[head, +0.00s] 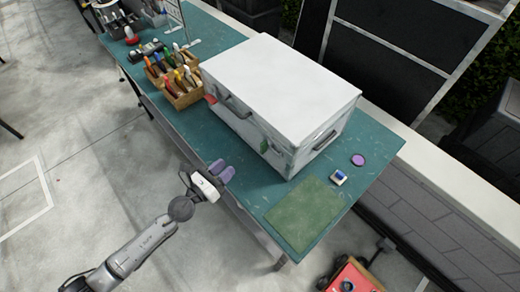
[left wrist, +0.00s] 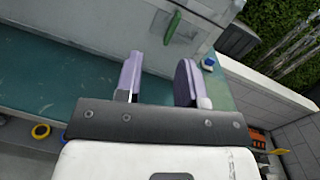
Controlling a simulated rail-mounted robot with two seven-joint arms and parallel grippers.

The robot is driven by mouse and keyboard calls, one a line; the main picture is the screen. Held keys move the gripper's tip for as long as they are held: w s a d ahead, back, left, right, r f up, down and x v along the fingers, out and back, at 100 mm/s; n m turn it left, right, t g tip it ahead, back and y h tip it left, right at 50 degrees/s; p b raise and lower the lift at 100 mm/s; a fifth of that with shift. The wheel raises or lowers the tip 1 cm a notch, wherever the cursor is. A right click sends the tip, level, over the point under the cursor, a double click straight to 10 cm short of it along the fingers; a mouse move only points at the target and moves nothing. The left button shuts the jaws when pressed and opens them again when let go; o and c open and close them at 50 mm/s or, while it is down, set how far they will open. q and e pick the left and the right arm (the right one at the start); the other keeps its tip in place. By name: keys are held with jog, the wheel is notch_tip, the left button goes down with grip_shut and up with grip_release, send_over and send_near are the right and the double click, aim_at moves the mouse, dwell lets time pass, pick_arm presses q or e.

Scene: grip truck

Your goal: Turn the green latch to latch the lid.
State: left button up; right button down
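A large white case (head: 300,155) with a white lid (head: 285,80) stands on the teal table. The lid lies down on the case. The green latch (head: 264,146) is on the case's front side, near the right corner. In the left wrist view the green latch (left wrist: 172,27) is a slim bar, slightly tilted from upright, beyond the fingertips. My left gripper (head: 223,172) has purple fingers and is in front of the case, apart from the latch. In the left wrist view my left gripper (left wrist: 158,72) is open and empty. My right gripper is not in view.
A red part (head: 210,99) and dark handle (head: 235,105) are on the case's front. A wooden tool box (head: 182,101) stands left of the case. A green mat (head: 305,214), small blue-and-white object (head: 339,177) and purple disc (head: 358,160) lie on the right of the table.

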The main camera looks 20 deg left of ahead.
aim_at(261, 149)
pick_arm(q)
jog(key=w+d+m, duration=0.1)
jog(key=w+d, duration=0.1)
jog(key=w, duration=0.2)
jog(key=w+d+m+h, duration=0.1)
jog(key=w+d, duration=0.2)
jog(key=w, duration=0.1)
jog(key=w+d+m+g, duration=0.1)
jog(key=w+d, duration=0.1)
jog(key=w, duration=0.2)
jog(key=shift+d+f+m+p, duration=0.25)
jog(key=shift+f+m+p, duration=0.05)
jog(key=shift+f+p, duration=0.1)
jog(key=shift+c, duration=0.3)
grip_shut()
